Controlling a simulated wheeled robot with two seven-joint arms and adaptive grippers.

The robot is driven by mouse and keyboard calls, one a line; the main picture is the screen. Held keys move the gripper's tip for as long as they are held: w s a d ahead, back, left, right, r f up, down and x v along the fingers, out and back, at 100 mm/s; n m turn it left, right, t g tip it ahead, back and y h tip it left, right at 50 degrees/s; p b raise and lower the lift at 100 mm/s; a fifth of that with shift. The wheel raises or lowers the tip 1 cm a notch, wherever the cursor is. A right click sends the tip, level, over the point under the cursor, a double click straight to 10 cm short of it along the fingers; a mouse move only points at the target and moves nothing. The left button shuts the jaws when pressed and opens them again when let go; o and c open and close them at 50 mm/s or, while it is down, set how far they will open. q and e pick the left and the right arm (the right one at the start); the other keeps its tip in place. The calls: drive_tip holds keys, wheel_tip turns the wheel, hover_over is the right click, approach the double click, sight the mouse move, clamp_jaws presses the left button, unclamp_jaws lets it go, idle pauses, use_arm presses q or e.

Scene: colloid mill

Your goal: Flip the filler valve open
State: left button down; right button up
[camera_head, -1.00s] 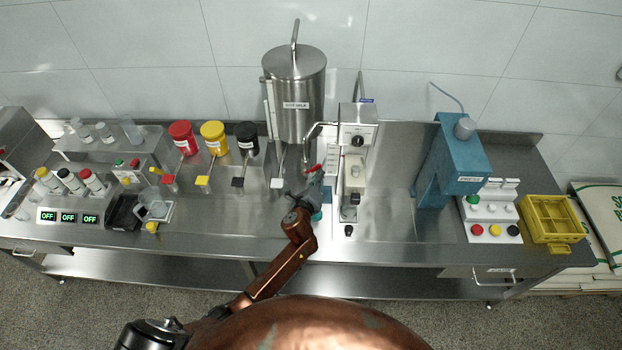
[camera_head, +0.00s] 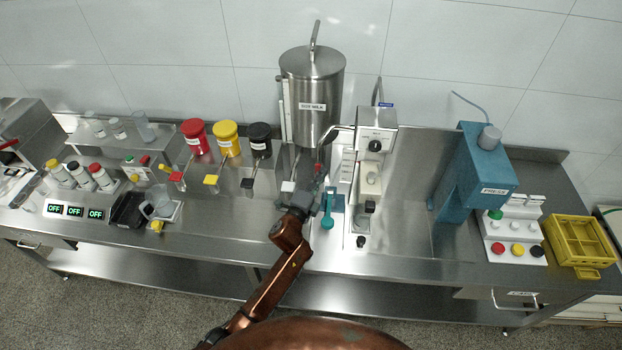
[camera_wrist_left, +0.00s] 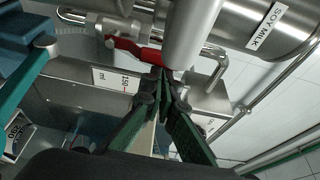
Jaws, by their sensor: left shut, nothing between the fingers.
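The filler valve has a red handle (camera_wrist_left: 135,50) beside a thick metal spout (camera_wrist_left: 190,38) in the left wrist view. In the head view the red part (camera_head: 318,168) is small and partly hidden, below the steel tank labelled SOY MILK (camera_head: 312,85). My left gripper (camera_head: 312,184) is just in front of it, its arm rising from below. In the left wrist view the gripper's dark green fingers (camera_wrist_left: 161,80) are together and empty. Their tips are just below the red handle's right end, close to the spout. I cannot tell whether they touch. My right gripper is not in view.
A steel machine with a black knob (camera_head: 375,144) stands close to the right of my gripper. A teal object (camera_head: 328,212) is just right of my wrist. Levers with red, yellow and black containers are at the left. A blue press (camera_head: 470,178) stands at the right.

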use_arm(q)
drive_tip(key=shift+a, duration=0.1)
idle(0.4)
drive_tip(key=s+b, duration=0.2)
drive_tip(key=s, duration=0.7)
drive_tip(key=shift+s+d, duration=0.2)
drive_tip(key=shift+d, duration=0.05)
idle(0.4)
